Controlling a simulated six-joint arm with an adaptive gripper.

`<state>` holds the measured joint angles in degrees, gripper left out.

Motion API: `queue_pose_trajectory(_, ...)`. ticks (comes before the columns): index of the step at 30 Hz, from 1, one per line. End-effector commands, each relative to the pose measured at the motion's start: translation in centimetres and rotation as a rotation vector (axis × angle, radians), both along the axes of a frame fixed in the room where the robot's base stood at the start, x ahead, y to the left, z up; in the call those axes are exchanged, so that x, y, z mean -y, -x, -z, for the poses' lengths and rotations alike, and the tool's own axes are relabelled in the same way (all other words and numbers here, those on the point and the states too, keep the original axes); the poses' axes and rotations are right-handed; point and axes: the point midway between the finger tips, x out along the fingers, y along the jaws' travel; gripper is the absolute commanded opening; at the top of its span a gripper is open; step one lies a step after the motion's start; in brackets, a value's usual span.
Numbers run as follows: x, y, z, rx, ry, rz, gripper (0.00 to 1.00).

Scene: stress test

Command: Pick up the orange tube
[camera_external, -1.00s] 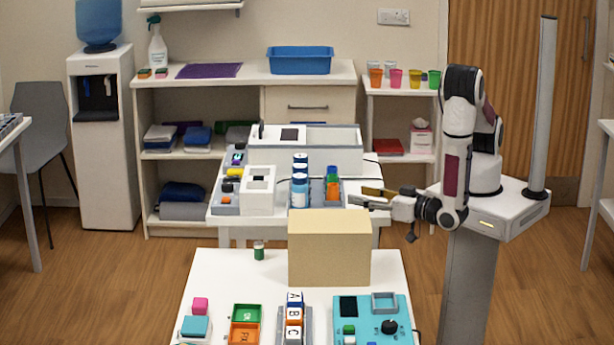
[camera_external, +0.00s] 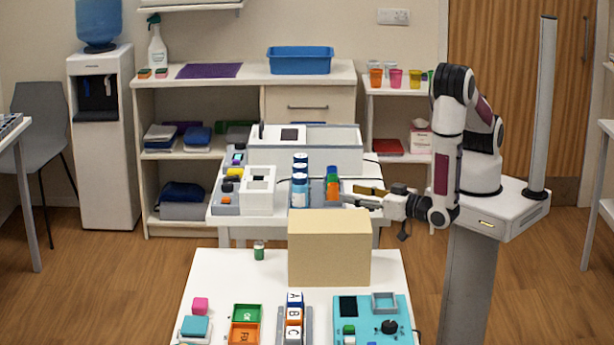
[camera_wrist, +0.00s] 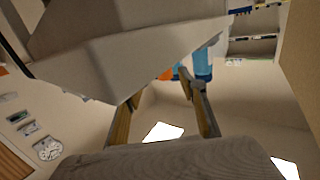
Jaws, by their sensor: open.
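The orange tube (camera_external: 333,194) stands among other tubes in a holder on the far white table, beside the blue and white bottles. A green part and a blue part show above its orange part. My gripper (camera_external: 360,195) is just right of it, pointing left, with a gap between them. In the wrist view my gripper (camera_wrist: 160,86) is open, its two fingers apart with nothing held. An orange patch (camera_wrist: 166,74) shows near the fingertips, partly hidden by a big pale shape; I cannot tell if it is the tube.
A tan box (camera_external: 329,250) stands on the near table, just in front of and below my gripper. Blue and white bottles (camera_external: 299,188) stand left of the tubes. A white box-like device (camera_external: 340,152) is behind them. In the wrist view a large pale surface (camera_wrist: 115,45) blocks the upper left.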

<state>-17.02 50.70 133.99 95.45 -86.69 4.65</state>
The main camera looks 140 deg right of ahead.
Motion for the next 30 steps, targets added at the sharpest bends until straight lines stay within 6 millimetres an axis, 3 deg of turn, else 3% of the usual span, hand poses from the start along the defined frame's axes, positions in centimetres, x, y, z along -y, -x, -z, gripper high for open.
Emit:
queue_pose_trajectory(13, 0.5, -0.2, 0.1, 0.001, 0.0, 0.003, 0.41)
queue_pose_trajectory(30, 4.6, -1.6, 0.5, 0.0, 0.0, 0.003, 0.41)
